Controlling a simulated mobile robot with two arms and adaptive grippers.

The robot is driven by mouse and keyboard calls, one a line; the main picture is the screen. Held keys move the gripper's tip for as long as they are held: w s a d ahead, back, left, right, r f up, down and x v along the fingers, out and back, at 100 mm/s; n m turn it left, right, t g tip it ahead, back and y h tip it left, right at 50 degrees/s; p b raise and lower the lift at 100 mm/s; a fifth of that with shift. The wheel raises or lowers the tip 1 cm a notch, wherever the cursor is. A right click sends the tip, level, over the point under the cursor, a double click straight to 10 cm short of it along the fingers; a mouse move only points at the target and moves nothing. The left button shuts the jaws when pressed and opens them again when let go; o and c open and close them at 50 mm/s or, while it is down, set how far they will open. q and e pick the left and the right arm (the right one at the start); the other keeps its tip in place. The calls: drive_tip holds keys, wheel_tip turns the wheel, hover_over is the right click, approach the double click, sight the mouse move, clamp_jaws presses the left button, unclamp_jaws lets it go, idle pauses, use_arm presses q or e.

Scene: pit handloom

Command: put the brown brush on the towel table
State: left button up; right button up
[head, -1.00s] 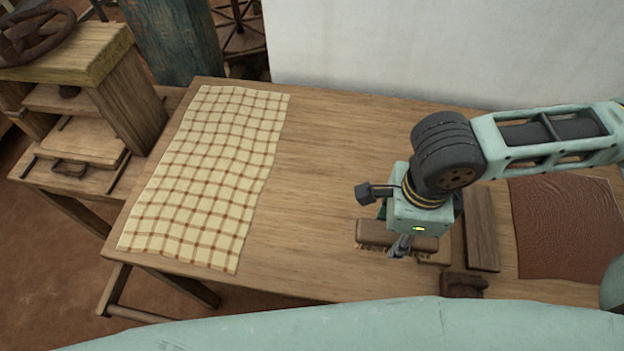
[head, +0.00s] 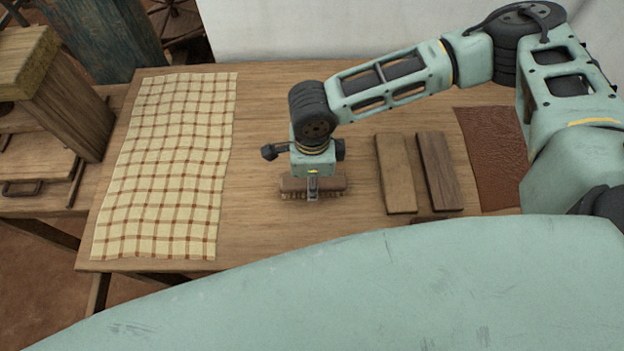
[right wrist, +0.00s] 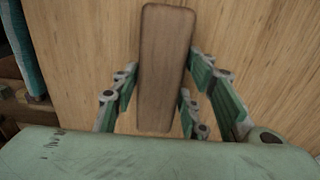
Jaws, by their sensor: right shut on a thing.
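The brown brush (head: 328,183) has a brown wooden back and bristles pointing down. My right gripper (head: 313,190) is shut on the middle of the brush over the wooden table. In the right wrist view the brush back (right wrist: 165,60) lies between the gripper's fingers (right wrist: 160,105). I cannot tell exactly how high the bristles are above the table. The checked cream and brown towel (head: 165,165) lies flat on the left part of the wooden table (head: 270,110), left of the brush. My left gripper is not in view.
Two wooden boards, one lighter (head: 395,175) and one darker (head: 438,170), lie right of the brush. A brown leather sheet (head: 487,150) lies further right. A wooden press (head: 60,110) stands left of the table. Bare tabletop lies between towel and brush.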

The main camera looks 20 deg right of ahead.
drive_tip(key=shift+f, duration=0.75)
drive_tip(key=shift+f, duration=0.1)
drive_tip(key=o, duration=1.2)
drive_tip(key=shift+o, duration=0.2)
wheel_tip(320, 180, up, 12)
drive_tip(key=shift+b, duration=0.4)
